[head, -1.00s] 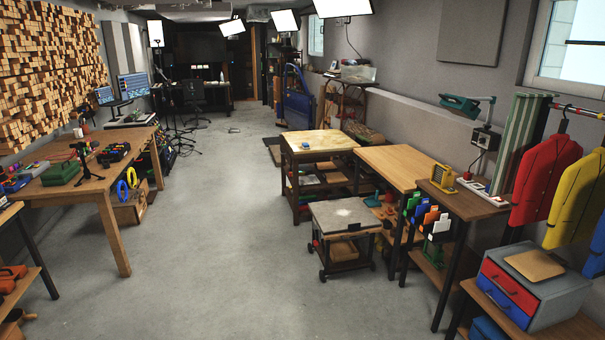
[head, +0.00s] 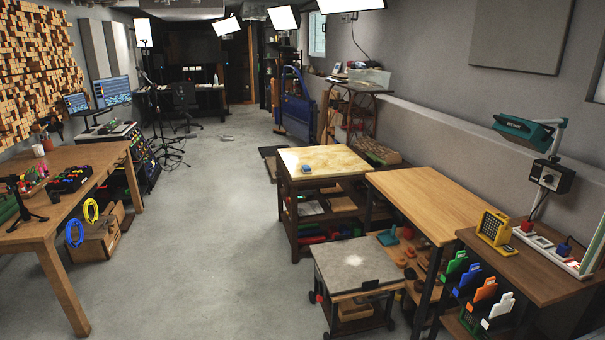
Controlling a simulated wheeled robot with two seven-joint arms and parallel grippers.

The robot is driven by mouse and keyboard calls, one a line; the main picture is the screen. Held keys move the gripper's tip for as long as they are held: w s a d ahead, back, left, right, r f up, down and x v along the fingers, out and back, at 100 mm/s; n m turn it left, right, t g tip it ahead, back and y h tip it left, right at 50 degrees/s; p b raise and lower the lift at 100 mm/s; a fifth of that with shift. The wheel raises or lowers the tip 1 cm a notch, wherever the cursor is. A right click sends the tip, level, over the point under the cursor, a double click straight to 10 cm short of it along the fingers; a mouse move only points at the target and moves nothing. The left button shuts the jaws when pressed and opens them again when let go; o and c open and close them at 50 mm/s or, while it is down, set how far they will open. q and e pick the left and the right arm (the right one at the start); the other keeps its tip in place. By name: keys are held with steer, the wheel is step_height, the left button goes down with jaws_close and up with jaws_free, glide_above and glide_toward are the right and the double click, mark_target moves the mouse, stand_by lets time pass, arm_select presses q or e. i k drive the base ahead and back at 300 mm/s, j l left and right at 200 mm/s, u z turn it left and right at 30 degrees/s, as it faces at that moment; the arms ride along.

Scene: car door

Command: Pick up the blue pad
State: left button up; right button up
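A small blue pad (head: 306,170) lies on the light wooden top of a dark workbench (head: 345,160), near the top's left front corner. It is small in the head view, and its details cannot be made out. Neither of my grippers shows in the head view. Nothing is seen touching the pad.
A low grey-topped cart (head: 355,262) stands in front of the workbench. A wooden table (head: 425,200) adjoins it on the right. A long wooden table (head: 70,160) stands at the left. The grey floor (head: 210,250) between is clear. A blue car door (head: 294,105) stands farther back.

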mark_target(305, 169)
steer(key=i+j, duration=0.1)
steer(key=i, duration=2.5)
steer(key=l+z, duration=0.05)
steer(key=l, duration=0.05)
